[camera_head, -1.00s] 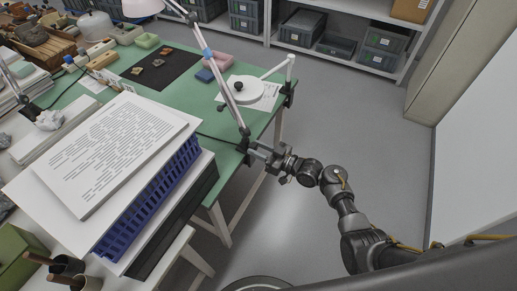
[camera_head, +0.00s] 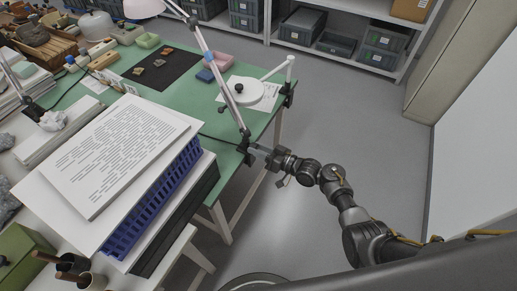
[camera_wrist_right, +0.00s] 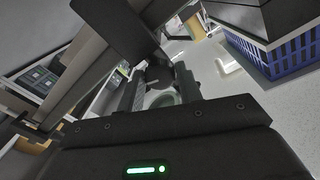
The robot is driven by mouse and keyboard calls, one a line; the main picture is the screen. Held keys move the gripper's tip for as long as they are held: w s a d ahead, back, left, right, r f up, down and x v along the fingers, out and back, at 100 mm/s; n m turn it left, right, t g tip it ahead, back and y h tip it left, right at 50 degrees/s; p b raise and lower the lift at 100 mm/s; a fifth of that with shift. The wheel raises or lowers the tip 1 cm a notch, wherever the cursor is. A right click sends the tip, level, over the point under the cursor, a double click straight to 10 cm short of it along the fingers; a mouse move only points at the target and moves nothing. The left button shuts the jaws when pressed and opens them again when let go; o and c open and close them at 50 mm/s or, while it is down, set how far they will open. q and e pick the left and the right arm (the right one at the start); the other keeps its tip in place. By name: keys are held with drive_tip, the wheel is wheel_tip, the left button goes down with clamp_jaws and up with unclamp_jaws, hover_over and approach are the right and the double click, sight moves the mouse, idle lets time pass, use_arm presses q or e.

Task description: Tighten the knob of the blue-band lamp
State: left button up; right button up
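The blue-band lamp stands at the near right edge of the green table, its slanted arm (camera_head: 222,88) carrying a blue band (camera_head: 208,55) and a pale shade (camera_head: 143,8) at the upper left. Its dark clamp (camera_head: 243,146) grips the table edge. My right gripper (camera_head: 257,151) is at this clamp, reaching in from the right. In the right wrist view its two fingers (camera_wrist_right: 161,92) stand either side of a dark rounded knob (camera_wrist_right: 160,73) and appear closed on it; the contact is dark and partly hidden. My left gripper is not in view.
A paper stack on a white board (camera_head: 118,150) and a blue crate (camera_head: 150,205) stand at the near left. Grey shelves (camera_head: 335,45) are behind. The floor right of the table is clear.

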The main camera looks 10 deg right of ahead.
drive_tip(key=o, duration=0.3)
drive_tip(key=shift+d, duration=0.1)
drive_tip(key=v, duration=1)
drive_tip(key=shift+s+d+b, duration=0.2)
drive_tip(key=shift+d+b, duration=0.1)
